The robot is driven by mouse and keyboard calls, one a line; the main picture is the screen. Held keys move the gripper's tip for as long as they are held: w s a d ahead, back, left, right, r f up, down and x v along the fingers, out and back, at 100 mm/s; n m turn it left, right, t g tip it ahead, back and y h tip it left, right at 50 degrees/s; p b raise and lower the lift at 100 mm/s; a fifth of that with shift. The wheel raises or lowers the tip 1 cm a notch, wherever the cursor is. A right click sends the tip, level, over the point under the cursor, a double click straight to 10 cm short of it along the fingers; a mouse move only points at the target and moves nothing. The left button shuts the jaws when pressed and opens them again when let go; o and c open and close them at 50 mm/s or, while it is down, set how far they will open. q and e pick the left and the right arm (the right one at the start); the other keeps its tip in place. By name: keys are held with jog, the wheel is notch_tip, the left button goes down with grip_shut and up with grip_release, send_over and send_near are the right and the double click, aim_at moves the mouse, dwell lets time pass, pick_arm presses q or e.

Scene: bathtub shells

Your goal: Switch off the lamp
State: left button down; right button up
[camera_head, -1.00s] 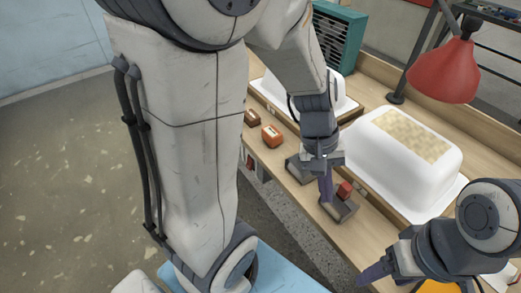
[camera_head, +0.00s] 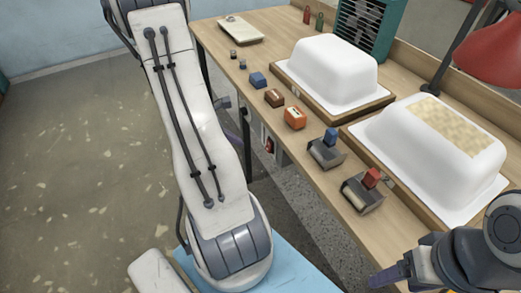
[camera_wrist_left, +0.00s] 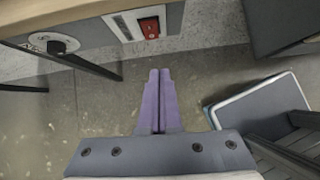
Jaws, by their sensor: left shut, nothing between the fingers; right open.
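The lamp has a red shade (camera_head: 492,48) on a dark stand at the right end of the bench in the head view, partly cut off by the frame. In the left wrist view, a red rocker switch (camera_wrist_left: 150,27) sits in a pale panel on the bench's front face. My left gripper (camera_wrist_left: 161,100) is shut and empty, apart from the switch and below it in that picture. In the head view my left arm mostly hides this gripper. My right gripper (camera_head: 385,278) is open at the bench's near right; only part of it shows.
Two white tub shells (camera_head: 333,68) (camera_head: 440,140) stand on the bench (camera_head: 330,200). Blocks and two block holders line its front edge. A black knob (camera_wrist_left: 57,46) is left of the switch panel. Floor is open at left in the head view.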

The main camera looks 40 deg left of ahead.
aim_at(268, 146)
pick_arm(q)
jog(key=shift+s+a+f+n, duration=0.25)
jog(key=shift+s+a+n, duration=0.15)
jog(key=shift+a, duration=0.1)
jog(key=w+r+b+x, duration=0.1)
jog(key=w+b+x, duration=0.1)
jog(key=x, duration=1.1)
jog(key=shift+d+r, duration=0.2)
jog(key=shift+r, duration=0.15)
jog(key=shift+w, duration=0.1)
